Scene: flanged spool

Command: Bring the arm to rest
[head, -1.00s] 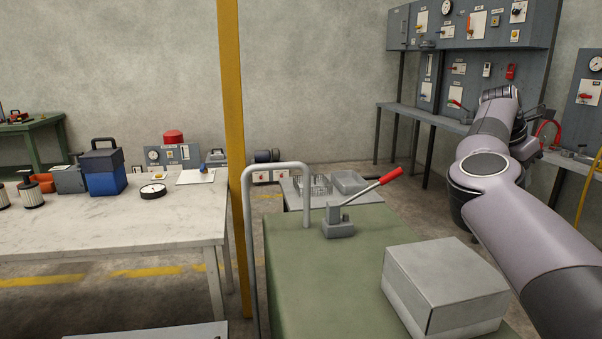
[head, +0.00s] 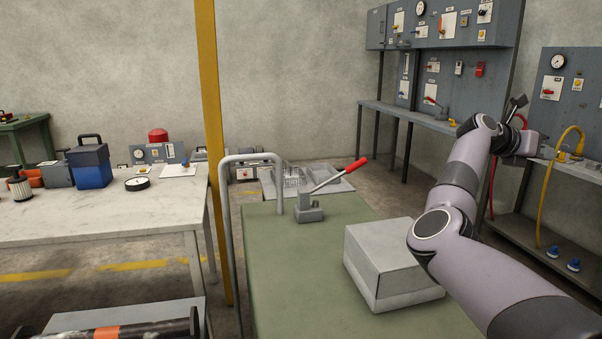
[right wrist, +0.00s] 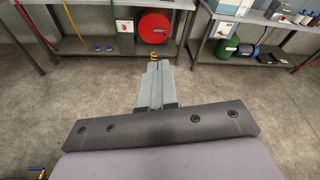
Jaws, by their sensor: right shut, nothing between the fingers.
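My right arm reaches in from the lower right of the head view, bent at the elbow. Its gripper (head: 538,146) is in free air in front of the right-hand bench. In the right wrist view my right gripper (right wrist: 155,70) is shut, with its grey fingers together and nothing between them. Bare concrete floor lies around it in that view. A dark cylinder with an orange band (head: 106,332), possibly the spool, lies at the bottom left of the head view, partly cut off. My left gripper is not in view.
A green bench (head: 290,260) holds a grey box (head: 385,262) close to my right arm and a red-handled lever (head: 325,190). A yellow post (head: 212,150) stands left of it. The right bench carries a yellow hose (head: 545,200). A red reel (right wrist: 154,28) shows in the wrist view.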

